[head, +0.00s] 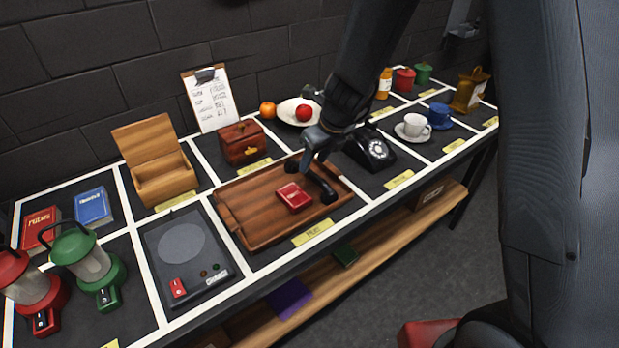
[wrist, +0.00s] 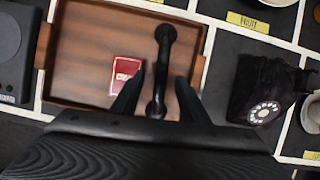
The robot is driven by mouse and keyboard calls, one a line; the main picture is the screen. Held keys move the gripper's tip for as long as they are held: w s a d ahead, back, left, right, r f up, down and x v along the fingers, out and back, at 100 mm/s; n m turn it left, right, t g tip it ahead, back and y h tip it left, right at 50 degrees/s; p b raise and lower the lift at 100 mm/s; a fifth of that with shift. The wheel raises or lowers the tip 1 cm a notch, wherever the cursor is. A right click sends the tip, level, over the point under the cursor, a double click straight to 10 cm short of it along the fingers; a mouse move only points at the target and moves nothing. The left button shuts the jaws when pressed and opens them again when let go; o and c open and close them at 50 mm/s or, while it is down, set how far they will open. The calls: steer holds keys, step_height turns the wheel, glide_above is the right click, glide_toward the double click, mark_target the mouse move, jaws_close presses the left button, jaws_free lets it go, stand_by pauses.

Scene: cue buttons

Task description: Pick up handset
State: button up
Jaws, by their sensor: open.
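The black handset (head: 325,188) lies in the wooden tray (head: 240,228), to the right of a small red box. In the wrist view the handset (wrist: 161,68) runs lengthwise up the picture, and its near end is close to my gripper's base. My gripper (head: 314,160) is open above the tray and hides part of the handset in the head view. In the wrist view my gripper's fingers (wrist: 160,80) stand one on each side of the handset, with gaps showing. I cannot tell how far above it they are.
The red box (wrist: 126,68) lies close to my left finger. The black rotary telephone (head: 372,150) stands right of the tray. A wooden box (head: 162,180), a scale-like device (head: 187,255), lanterns and a cup (head: 416,126) stand in other marked squares.

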mark_target(310, 171)
steer(key=b+x, duration=0.1)
steer(key=x, duration=0.5)
steer(key=shift+w+d+f+b, duration=0.1)
steer(key=shift+w+f+b, duration=0.1)
steer(key=shift+f+b, duration=0.2)
steer(key=shift+r, duration=0.1)
steer(key=shift+f, duration=0.3)
jaws_close()
